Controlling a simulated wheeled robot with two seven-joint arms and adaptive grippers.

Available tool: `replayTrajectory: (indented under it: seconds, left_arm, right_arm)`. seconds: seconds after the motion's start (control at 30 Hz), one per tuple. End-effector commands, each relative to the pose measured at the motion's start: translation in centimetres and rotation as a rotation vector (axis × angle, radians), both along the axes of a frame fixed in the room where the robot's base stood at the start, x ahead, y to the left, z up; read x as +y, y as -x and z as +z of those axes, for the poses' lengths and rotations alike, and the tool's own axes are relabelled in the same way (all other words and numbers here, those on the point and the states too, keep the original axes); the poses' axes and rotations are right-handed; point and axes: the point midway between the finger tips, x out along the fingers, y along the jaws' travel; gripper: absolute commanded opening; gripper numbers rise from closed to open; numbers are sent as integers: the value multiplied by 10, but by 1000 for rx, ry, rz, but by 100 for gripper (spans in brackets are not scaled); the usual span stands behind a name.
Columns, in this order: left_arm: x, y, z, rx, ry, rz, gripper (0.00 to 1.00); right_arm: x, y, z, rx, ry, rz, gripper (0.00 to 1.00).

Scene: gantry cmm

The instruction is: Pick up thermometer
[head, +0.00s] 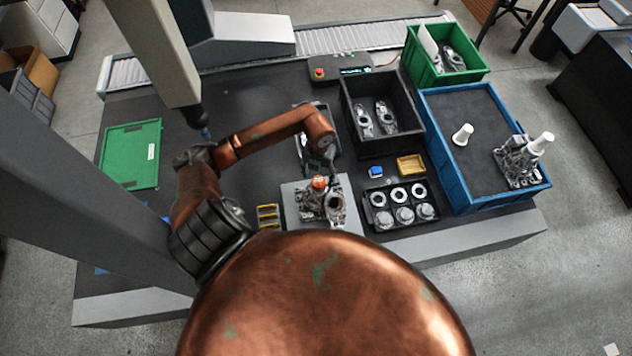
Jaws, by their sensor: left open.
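My left gripper (318,167) is dark and small in the head view, at the end of the copper arm, pointing down. It is open, just above a small orange-topped item (319,183) that stands among metal parts on a light plate (291,207). I cannot tell whether its fingers touch or surround that item. No thermometer can be made out for certain; the orange-topped item may be it, but it is too small to tell. My right gripper is not in view.
Right of the plate is a black tray (383,224) with several round parts. Behind it are a small blue item (376,171), a yellow tray (411,166) and a black bin (379,147). A blue crate (477,204) is at right. A green lid (131,154) lies at left.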

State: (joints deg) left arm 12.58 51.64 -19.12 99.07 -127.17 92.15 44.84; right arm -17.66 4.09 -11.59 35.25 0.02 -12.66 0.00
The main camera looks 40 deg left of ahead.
Motion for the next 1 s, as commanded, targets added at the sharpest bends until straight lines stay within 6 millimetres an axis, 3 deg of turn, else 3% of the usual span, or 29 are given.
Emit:
replayTrajectory:
  seconds: [0.13,0.3,0.57,1.0]
  left_arm:
    - [-1,-2,-20,4,4,4,59]
    - [1,-2,-41,1,2,4,59]
    - [1,-2,-45,0,-1,2,59]
    - [1,-2,-44,0,0,2,29]
  right_arm:
    - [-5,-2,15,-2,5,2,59]
    - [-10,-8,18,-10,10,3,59]
    - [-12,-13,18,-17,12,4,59]
    - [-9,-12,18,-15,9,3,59]
